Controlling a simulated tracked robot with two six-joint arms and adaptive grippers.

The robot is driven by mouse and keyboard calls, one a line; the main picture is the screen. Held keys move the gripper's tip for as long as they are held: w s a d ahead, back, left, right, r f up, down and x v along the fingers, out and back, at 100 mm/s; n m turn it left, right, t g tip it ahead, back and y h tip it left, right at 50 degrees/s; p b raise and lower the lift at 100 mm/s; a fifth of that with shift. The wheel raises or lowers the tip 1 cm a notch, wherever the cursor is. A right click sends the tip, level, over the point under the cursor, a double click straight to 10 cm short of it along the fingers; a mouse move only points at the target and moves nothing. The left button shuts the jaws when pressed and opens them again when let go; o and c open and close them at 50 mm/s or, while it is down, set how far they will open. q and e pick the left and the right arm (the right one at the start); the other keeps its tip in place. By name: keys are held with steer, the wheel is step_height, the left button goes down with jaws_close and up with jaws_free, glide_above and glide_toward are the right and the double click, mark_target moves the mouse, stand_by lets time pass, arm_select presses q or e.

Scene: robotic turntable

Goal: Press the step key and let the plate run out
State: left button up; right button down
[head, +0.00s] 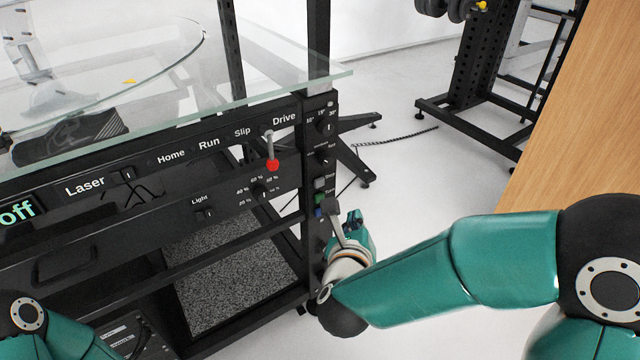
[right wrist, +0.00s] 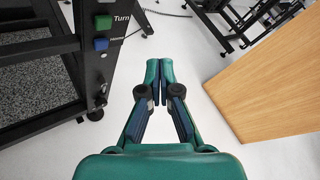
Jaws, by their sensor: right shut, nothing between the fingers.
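The control panel's right post carries a column of keys. In the head view a grey key (head: 320,183) sits above a green key (head: 319,198) and a dark blue key (head: 318,212); their labels are too small to read surely. In the right wrist view the green key (right wrist: 103,22) is labelled "Turn", with the blue key (right wrist: 101,44) below it. My right gripper (head: 353,216) is shut and empty, just right of the post and apart from the keys; it also shows in the right wrist view (right wrist: 159,68). The round glass plate (head: 190,50) lies at upper left. My left gripper is out of view.
A red-tipped lever (head: 272,164) sticks out by "Drive". A dark shoe (head: 70,135) shows at the left by the glass. A wooden panel (head: 550,120) stands at the right, and a black rack (head: 480,70) behind.

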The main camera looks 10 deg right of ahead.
mark_target(319, 183)
steer(key=w+a+p, duration=0.2)
steer(key=w+a, duration=0.1)
steer(key=w, duration=0.5)
steer(key=shift+w, duration=0.25)
stand_by(1.4)
steer(key=shift+w+a, duration=0.1)
steer(key=shift+w, duration=0.1)
